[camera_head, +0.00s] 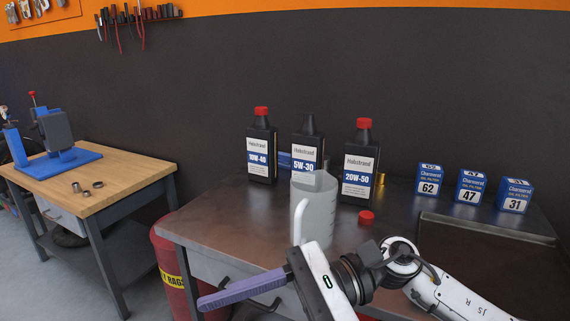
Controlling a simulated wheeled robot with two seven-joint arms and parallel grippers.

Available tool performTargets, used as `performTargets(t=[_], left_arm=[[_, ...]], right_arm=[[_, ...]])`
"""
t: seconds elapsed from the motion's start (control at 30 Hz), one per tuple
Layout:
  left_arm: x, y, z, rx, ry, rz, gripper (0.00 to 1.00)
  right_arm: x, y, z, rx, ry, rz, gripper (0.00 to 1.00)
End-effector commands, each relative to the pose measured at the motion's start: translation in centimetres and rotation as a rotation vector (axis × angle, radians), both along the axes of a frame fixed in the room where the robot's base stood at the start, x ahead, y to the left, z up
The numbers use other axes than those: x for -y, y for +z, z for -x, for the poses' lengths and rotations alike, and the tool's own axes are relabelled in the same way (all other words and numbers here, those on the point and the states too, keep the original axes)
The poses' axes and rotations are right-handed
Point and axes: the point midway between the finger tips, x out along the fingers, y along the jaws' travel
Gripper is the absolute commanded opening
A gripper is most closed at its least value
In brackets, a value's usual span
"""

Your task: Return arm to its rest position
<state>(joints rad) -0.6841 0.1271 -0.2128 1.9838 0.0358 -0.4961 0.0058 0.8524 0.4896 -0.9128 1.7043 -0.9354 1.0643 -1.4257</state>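My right arm comes in from the lower right, with white links and a black wrist. Its gripper (205,301) points left, low in the picture in front of the workbench (215,220). One long purple finger shows. The second finger cannot be made out, so I cannot tell whether it is open or shut. No object shows at the fingertip. The gripper's white body overlaps the lower edge of a translucent grey jug (319,213) standing on the bench. My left gripper is not in view.
Bottles 10W-40 (261,150), 5W-30 (307,152) and 20W-50 (359,165) stand behind the jug; 5W-30 has no red cap. A red cap (366,218) lies nearby. Filter boxes (470,187) and a tray (480,230) are right. A red bin (170,268) stands by the bench.

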Motion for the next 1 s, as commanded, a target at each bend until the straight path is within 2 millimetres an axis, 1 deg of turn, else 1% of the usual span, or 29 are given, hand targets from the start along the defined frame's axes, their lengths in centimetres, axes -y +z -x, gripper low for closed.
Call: performTargets(t=[0.03, 0.07, 0.1, 0.17, 0.2, 0.27, 0.3, 0.33, 0.37, 0.4, 0.47, 0.5, 0.57, 0.6, 0.67, 0.7, 0.73, 0.77, 0.8, 0.87, 0.9, 1.0], left_arm=[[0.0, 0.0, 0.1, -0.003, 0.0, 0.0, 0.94], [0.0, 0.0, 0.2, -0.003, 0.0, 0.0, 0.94], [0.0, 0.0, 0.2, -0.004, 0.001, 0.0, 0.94], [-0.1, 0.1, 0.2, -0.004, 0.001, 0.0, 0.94], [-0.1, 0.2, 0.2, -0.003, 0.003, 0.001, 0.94], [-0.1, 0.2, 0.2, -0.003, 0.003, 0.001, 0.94], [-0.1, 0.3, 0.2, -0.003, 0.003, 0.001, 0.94], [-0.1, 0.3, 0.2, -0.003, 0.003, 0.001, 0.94], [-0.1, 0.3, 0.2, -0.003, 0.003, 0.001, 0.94], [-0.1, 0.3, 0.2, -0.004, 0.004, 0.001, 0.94], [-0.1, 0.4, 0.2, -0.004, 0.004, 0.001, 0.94], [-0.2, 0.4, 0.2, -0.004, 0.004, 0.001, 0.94], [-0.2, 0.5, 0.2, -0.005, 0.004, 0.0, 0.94], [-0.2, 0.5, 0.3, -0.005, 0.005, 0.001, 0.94], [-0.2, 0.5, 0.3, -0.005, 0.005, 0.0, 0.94], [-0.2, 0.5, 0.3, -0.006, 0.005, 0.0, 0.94], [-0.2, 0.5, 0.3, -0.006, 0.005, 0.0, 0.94], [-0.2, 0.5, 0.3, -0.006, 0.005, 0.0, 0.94], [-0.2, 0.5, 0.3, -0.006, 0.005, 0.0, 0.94], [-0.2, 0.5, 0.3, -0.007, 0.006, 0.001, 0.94], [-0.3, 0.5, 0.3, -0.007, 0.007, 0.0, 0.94], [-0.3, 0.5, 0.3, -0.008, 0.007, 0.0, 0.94]], right_arm=[[-0.9, 0.8, 0.0, -0.18, -0.06, -0.085, 0.47], [-1.1, 1.4, -0.3, -0.29, -0.1, -0.134, 0.47], [-1.3, 2.0, -1.0, -0.443, -0.149, -0.199, 0.47], [-0.9, 2.6, -2.4, -0.676, -0.22, -0.293, 0.47], [-0.4, 2.5, -3.6, -0.835, -0.266, -0.354, 0.47], [0.8, 1.9, -5.4, -1.078, -0.33, -0.448, 0.47], [1.8, 1.0, -6.7, -1.244, -0.37, -0.51, 0.47], [2.7, 0.0, -7.6, -1.369, -0.398, -0.558, 0.47], [3.7, -1.1, -8.4, -1.493, -0.427, -0.607, 0.47], [5.1, -2.9, -9.4, -1.658, -0.463, -0.674, 0.47], [7.3, -6.4, -10.3, -1.907, -0.513, -0.779, 0.47], [8.9, -9.0, -10.6, -2.071, -0.544, -0.854, 0.47], [11.2, -13.1, -10.4, -2.295, -0.585, -0.966, 0.47], [12.6, -15.8, -9.9, -2.434, -0.609, -1.042, 0.47], [14.5, -19.8, -8.5, -2.623, -0.642, -1.158, 0.47], [15.7, -22.3, -7.4, -2.739, -0.66, -1.239, 0.47], [16.6, -24.2, -6.3, 2.754, 0.658, 1.27, 0.47], [17.4, -26.0, -5.1, 2.656, 0.63, 1.252, 0.47], [18.3, -28.3, -3.5, 2.535, 0.594, 1.23, 0.47], [19.5, -31.2, -0.8, 2.368, 0.549, 1.202, 0.47], [20.2, -32.8, 0.9, 2.268, 0.523, 1.188, 0.47], [21.4, -35.8, 4.6, 2.071, 0.472, 1.158, 0.47]])
